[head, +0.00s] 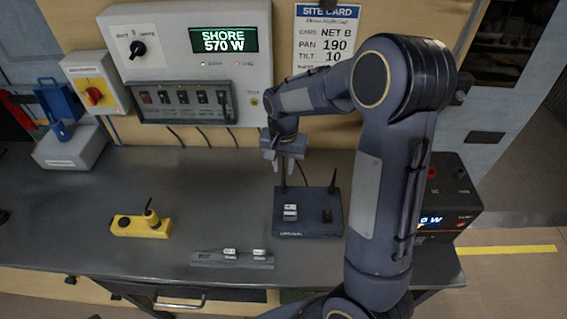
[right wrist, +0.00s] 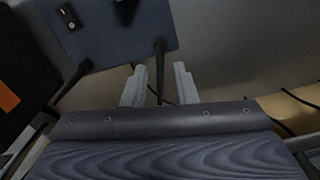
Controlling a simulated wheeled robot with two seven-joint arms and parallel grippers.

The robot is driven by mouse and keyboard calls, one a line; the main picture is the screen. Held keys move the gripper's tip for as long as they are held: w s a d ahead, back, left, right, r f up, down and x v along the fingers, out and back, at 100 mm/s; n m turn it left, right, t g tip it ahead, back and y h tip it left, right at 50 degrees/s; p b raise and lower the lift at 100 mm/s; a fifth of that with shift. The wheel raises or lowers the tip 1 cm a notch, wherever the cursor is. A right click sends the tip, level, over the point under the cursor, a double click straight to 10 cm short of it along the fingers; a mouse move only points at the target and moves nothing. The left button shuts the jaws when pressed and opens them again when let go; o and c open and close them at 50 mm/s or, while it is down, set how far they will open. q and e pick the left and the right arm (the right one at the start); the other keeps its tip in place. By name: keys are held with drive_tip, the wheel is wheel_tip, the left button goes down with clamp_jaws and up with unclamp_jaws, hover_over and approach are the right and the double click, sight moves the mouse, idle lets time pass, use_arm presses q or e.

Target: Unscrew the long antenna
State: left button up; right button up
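A flat dark box (head: 308,228) stands on the counter with a thin black antenna at each back corner. The left antenna (head: 283,176) rises toward my right gripper (head: 286,153), which is over the box's back left corner. The right antenna (head: 333,183) stands free. In the right wrist view, my right gripper's fingers (right wrist: 159,87) are spread, one on each side of the left antenna (right wrist: 160,65), with visible gaps. The other antenna (right wrist: 74,82) is off to the left there. Which antenna is longer is hard to tell. My left gripper is not in view.
A yellow device (head: 142,226) and a grey bar with white pieces (head: 205,259) lie on the counter. A black unit with a lit display (head: 450,200) stands to the right. A wall panel reading SHORE 570 W (head: 190,75) is behind. Cables (right wrist: 290,110) run near the gripper.

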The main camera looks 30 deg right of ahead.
clamp_jaws()
drive_tip(key=n, duration=0.4)
drive_tip(key=shift+n, duration=0.3)
